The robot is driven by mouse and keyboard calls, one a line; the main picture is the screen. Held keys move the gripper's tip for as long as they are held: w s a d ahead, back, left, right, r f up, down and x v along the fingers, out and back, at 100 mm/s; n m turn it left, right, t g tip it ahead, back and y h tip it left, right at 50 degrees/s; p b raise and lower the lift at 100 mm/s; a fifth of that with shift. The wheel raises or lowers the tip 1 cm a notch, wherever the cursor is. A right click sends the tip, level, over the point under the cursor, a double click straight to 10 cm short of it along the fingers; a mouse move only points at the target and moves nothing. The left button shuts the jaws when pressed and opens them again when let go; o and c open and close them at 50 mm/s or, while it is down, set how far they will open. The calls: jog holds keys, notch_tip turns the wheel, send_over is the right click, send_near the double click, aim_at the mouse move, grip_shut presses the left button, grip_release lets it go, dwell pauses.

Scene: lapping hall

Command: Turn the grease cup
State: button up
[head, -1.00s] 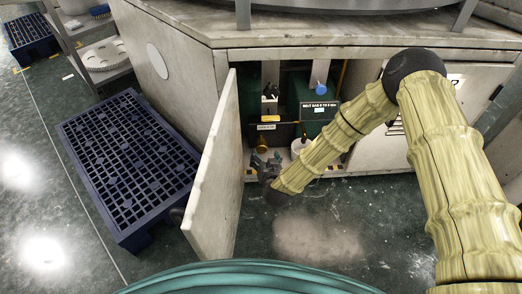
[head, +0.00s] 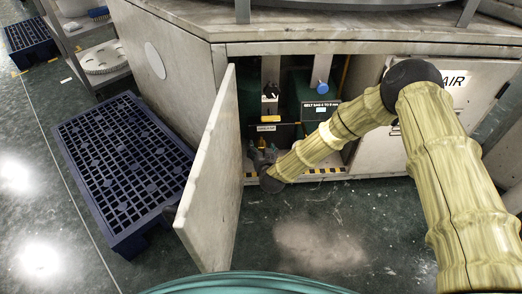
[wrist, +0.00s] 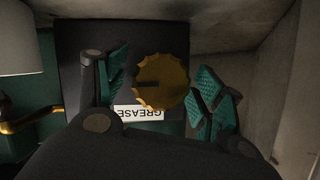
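The grease cup (wrist: 160,82) is a round brass knob with a ridged rim and a dark slot. It shows in the middle of the wrist view, in front of a dark block with a GREASE label (wrist: 139,113), which reads upside down there. My gripper (wrist: 162,88) is open, with one green-padded finger on each side of the cup. Narrow gaps seem to show between pads and cup; firm contact is not visible. In the head view my gripper (head: 262,158) reaches into the open cabinet below the label (head: 267,128) and hides the cup.
The open cabinet door (head: 209,175) stands just left of my arm. A blue pallet (head: 122,165) lies on the floor beyond it. Inside are a blue-knobbed part (head: 321,86) and a belt sag sign (head: 321,106). A brass pipe (wrist: 22,126) and pale wall (wrist: 295,110) flank the gripper.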

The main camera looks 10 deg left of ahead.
jog(key=c, duration=0.9)
jog(key=shift+m+y+p, duration=0.6)
jog(key=shift+m, duration=0.2)
jog(key=shift+d+m+y, duration=0.1)
jog(key=shift+m+y, duration=0.4)
jog(key=shift+m, duration=0.3)
jog(key=shift+w+f+m+y, duration=0.1)
jog(key=shift+m+y, duration=0.8)
jog(key=shift+m, duration=0.6)
jog(key=o, duration=1)
